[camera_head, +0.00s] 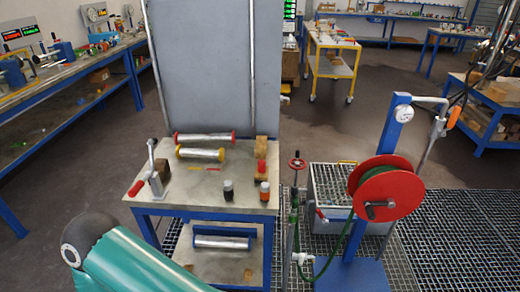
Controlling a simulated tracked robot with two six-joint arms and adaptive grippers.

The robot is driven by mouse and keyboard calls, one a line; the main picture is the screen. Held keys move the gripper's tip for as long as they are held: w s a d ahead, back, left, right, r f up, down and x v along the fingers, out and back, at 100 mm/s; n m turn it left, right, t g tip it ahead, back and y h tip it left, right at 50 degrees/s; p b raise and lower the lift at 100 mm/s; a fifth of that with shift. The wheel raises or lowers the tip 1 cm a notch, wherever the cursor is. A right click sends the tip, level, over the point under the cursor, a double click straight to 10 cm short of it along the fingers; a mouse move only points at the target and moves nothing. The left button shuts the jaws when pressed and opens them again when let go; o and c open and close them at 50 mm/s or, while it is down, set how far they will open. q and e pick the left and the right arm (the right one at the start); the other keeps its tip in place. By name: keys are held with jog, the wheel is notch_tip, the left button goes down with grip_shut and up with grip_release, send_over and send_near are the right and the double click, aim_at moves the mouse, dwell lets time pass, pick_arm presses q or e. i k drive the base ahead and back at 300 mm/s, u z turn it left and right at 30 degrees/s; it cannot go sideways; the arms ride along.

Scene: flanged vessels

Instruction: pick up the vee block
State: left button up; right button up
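No block with a clear vee groove can be made out at this size. A small brown block (163,172) sits on the blue-framed table (207,187), just right of an upright lever clamp with a red handle (148,172). A tan block (261,148) stands at the table's back right, behind a red-topped piece (261,170). Two flanged metal cylinders, one with red ends (204,138) and one with yellow ends (200,153), lie at the back of the table. Neither gripper is in view. A teal-covered link of mine shows at the bottom left.
Two small bottles, one black-capped (228,190) and one orange-capped (264,191), stand at the table's front right. A tall grey panel (200,65) rises behind. A red hose reel (386,187) on a blue post stands right, over floor grating (450,235).

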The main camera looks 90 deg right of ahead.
aim_at(261, 144)
jog(key=k, duration=1.85)
jog(key=z, duration=1.25)
jog(key=i, duration=1)
jog(key=z, duration=0.15)
